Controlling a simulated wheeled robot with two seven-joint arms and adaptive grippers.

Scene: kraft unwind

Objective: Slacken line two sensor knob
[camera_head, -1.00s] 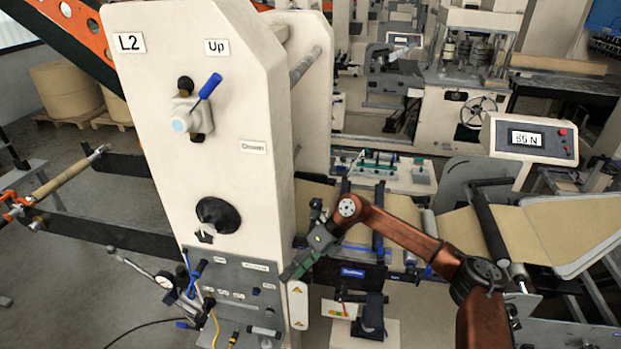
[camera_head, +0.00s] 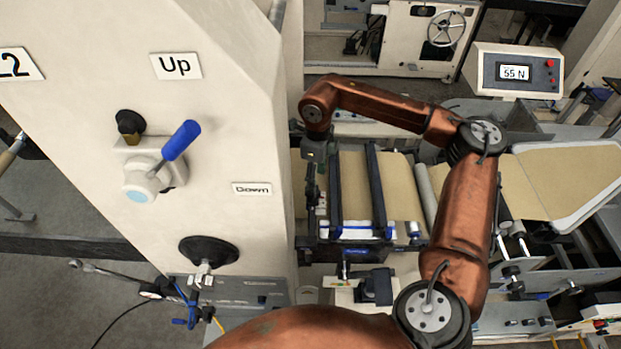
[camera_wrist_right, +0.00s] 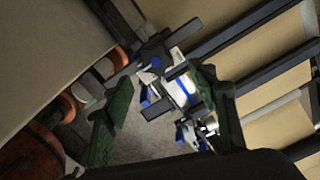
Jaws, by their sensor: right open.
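The line two machine's tall cream panel (camera_head: 225,110) carries part of an "L2" label (camera_head: 18,65). My right gripper (camera_head: 312,190) hangs beside the panel's right edge, over the left side of the kraft web; its fingers show small and dark in the head view. In the right wrist view its two green fingers (camera_wrist_right: 165,110) are open, with nothing held. Beyond them is a dark and white sensor assembly (camera_wrist_right: 178,80) with blue parts and a black bar-shaped piece. I cannot tell which part is the sensor knob. My left gripper is not in view.
A blue-handled lever (camera_head: 180,141) sits between the "Up" (camera_head: 176,66) and "Down" (camera_head: 252,188) labels. A black round knob (camera_head: 209,250) is below. The kraft web (camera_head: 400,185) runs right of the panel. A display (camera_head: 515,72) reads 55 N.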

